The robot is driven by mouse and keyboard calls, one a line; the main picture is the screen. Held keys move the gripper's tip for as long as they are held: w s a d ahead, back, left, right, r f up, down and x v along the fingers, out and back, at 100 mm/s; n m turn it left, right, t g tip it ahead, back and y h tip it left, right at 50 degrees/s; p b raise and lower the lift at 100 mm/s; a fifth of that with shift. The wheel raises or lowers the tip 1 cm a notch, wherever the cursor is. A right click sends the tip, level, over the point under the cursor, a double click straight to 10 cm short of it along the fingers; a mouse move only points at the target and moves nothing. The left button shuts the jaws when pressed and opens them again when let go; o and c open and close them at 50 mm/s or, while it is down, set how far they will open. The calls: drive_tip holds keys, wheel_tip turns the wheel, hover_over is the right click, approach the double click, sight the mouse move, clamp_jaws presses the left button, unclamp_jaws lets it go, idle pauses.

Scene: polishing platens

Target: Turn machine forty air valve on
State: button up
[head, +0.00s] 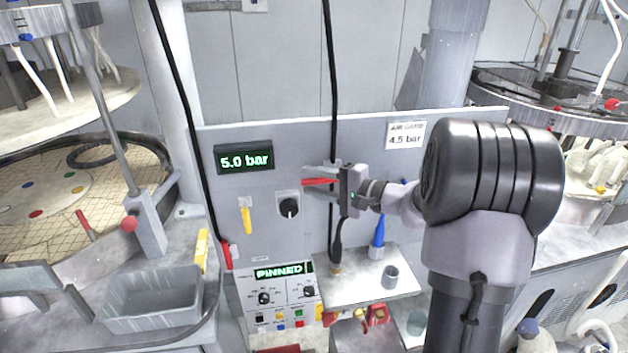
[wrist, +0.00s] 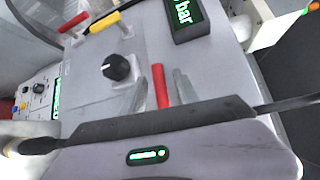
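A red lever handle (head: 318,181) sticks out sideways at the grey wall panel, right of the black knob, and is probably the air valve's handle. It also shows in the wrist view (wrist: 160,84). My gripper (head: 318,182) is at this handle with its two fingers apart, one on either side. In the wrist view the fingers (wrist: 156,92) flank the red handle, with a gap visible on the left side; contact on the right is unclear. The valve's body is hidden. No label for machine forty is readable.
The panel carries a display (head: 244,160) reading 5.0 bar, a black knob (head: 289,207), a yellow handle (head: 247,218) and a 4.5 bar card (head: 405,135). Another red handle (head: 227,255) is lower left. A shelf (head: 350,290) holds a blue-tipped bottle (head: 378,235) and grey cup (head: 391,277). A black hose hangs behind my gripper.

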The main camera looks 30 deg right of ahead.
drive_tip(key=shift+c, duration=0.5)
clamp_jaws()
idle(1.0)
